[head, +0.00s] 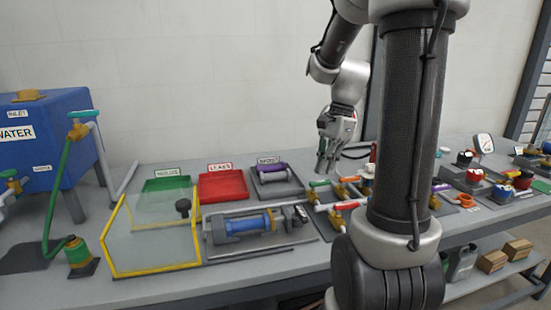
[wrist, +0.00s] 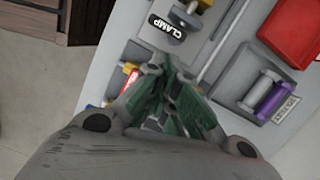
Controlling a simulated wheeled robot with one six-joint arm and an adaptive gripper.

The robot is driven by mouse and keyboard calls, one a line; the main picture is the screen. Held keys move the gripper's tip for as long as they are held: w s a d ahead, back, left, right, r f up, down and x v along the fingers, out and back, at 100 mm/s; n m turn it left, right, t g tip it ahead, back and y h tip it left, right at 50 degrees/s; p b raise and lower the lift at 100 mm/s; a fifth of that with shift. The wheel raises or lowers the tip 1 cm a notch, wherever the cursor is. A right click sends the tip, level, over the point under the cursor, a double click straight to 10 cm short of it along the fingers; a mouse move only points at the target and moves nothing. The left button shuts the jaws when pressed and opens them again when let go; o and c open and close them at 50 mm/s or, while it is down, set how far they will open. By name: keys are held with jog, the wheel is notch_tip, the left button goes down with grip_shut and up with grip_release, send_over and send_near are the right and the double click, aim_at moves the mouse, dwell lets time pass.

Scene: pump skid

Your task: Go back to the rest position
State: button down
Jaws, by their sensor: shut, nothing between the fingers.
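My gripper (head: 326,160) hangs from my folded arm above the grey workbench (head: 150,284), pointing down, in the head view. It is shut and holds nothing. In the wrist view the green-padded fingers of my gripper (wrist: 170,80) come together over the bench. The fingertips are above the area between the spool tray and the coloured valve pipes.
Green (head: 165,186), red (head: 223,184) and dark (head: 277,180) trays stand along the back. A yellow-edged clear guard (head: 150,270) and a blue cylinder (head: 248,225) are in front. A blue water tank (head: 45,140) stands left. Valve pipes (head: 345,205) lie below my gripper.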

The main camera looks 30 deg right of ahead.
jog(key=s+a+r+n+t+h, duration=0.1)
jog(key=s+a+r+n+t, duration=0.1)
jog(key=s+n, duration=0.4)
jog(key=s+a+r+n+t+h, duration=0.1)
jog(key=s+a+r+n, duration=0.3)
jog(key=n, duration=0.8)
jog(key=s+a+t, duration=0.1)
jog(key=s, duration=0.1)
jog(key=shift+s+a+r+h, duration=0.25)
jog(key=shift+s+r+h, duration=0.05)
jog(key=shift+s+h, duration=0.1)
